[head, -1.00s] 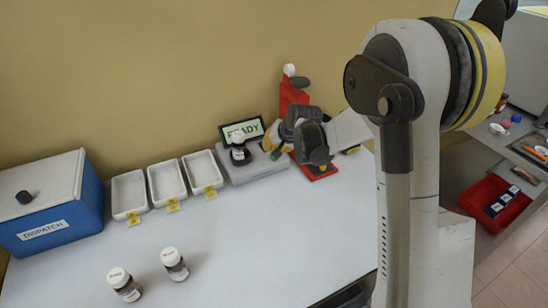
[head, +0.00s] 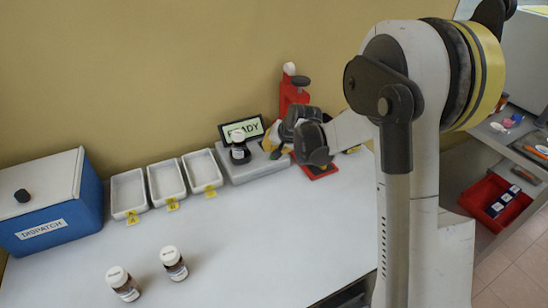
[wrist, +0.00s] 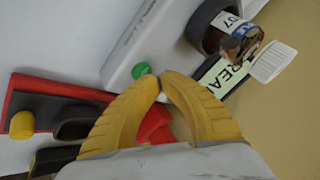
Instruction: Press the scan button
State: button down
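The grey-white scanner (head: 245,172) stands against the wall, and its screen (head: 256,127) reads READY. A dark bottle with a white cap (head: 239,151) stands on it; in the wrist view the bottle (wrist: 212,28) shows its label. The green scan button (wrist: 141,70) is on the scanner body (wrist: 150,40) in the wrist view. My gripper (wrist: 159,79) has its two yellow fingers brought together at the tips, with nothing held. The tips appear right beside the button; I cannot tell whether they touch it. In the head view my gripper (head: 272,137) is at the scanner's right end, partly hidden by my wrist.
A red stand (head: 293,92) is just behind and right of my gripper. Three white trays (head: 167,181) stand left of the scanner, beyond them a blue DISPATCH box (head: 50,205). Two bottles (head: 174,264) stand at the front left. The middle of the table is clear.

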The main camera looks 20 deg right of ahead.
jog(key=shift+f+b, duration=0.35)
jog(key=shift+f, duration=0.2)
dwell(0.5)
jog(key=shift+r, duration=0.1)
jog(key=shift+r+p, duration=0.5)
jog(key=shift+r, duration=0.25)
jog(key=shift+r+p, duration=1.65)
jog(key=shift+r, duration=0.85)
